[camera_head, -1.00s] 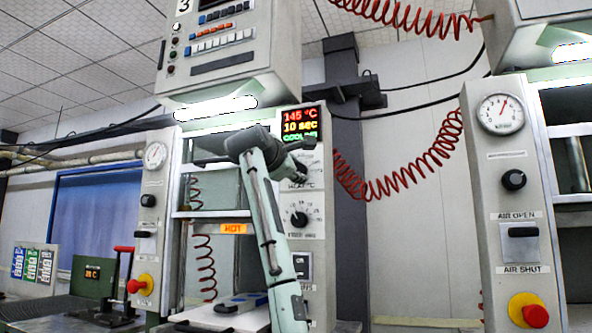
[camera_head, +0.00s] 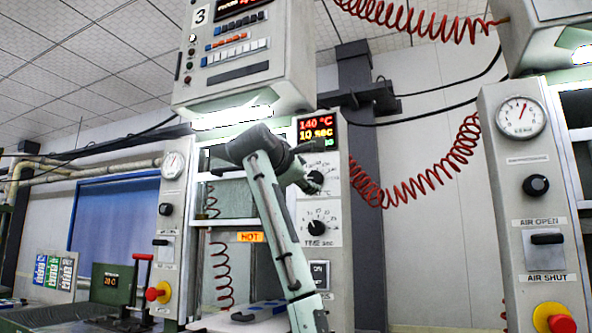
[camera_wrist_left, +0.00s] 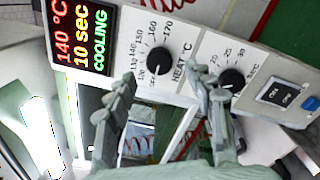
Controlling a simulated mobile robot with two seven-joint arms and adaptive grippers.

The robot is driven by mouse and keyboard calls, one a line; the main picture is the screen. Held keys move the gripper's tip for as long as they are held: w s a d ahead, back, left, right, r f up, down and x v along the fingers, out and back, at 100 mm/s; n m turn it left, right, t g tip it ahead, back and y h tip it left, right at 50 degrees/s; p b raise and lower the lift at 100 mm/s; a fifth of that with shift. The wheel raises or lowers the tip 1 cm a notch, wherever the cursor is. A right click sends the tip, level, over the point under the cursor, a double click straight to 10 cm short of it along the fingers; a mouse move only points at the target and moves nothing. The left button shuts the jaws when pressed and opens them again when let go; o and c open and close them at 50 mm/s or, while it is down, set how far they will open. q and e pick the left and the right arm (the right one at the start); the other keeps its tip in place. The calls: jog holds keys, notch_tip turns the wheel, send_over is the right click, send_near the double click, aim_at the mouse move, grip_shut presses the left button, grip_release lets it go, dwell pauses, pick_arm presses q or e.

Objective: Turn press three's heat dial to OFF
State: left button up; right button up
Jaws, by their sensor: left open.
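Press three's heat dial (camera_wrist_left: 160,61) is a round black knob on a white plate marked HEAT °C. In the head view the heat dial (camera_head: 315,178) shows beside my gripper. I cannot tell its pointer setting for sure. My left gripper (camera_wrist_left: 163,82) is open, its two fingers reaching toward the panel on either side of the dial's line; I see no clear contact. In the head view the left gripper (camera_head: 303,178) is just left of the dial. The display (camera_wrist_left: 84,38) reads 140 °C, 10 sec, COOLING. My right gripper is out of view.
The time dial (camera_wrist_left: 232,80) sits beside the heat dial, close to my right-hand finger. An ON/OFF switch (camera_wrist_left: 277,95) is beyond it. Press three's control box (camera_head: 240,50) overhangs the panel. A HOT sign (camera_head: 251,237) marks the press. Another press (camera_head: 530,200) stands at right.

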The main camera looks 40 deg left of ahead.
pick_arm(q)
jog(key=v, duration=0.7)
jog(key=shift+s+d, duration=0.15)
jog(key=shift+s, duration=0.2)
jog(key=shift+f, duration=0.15)
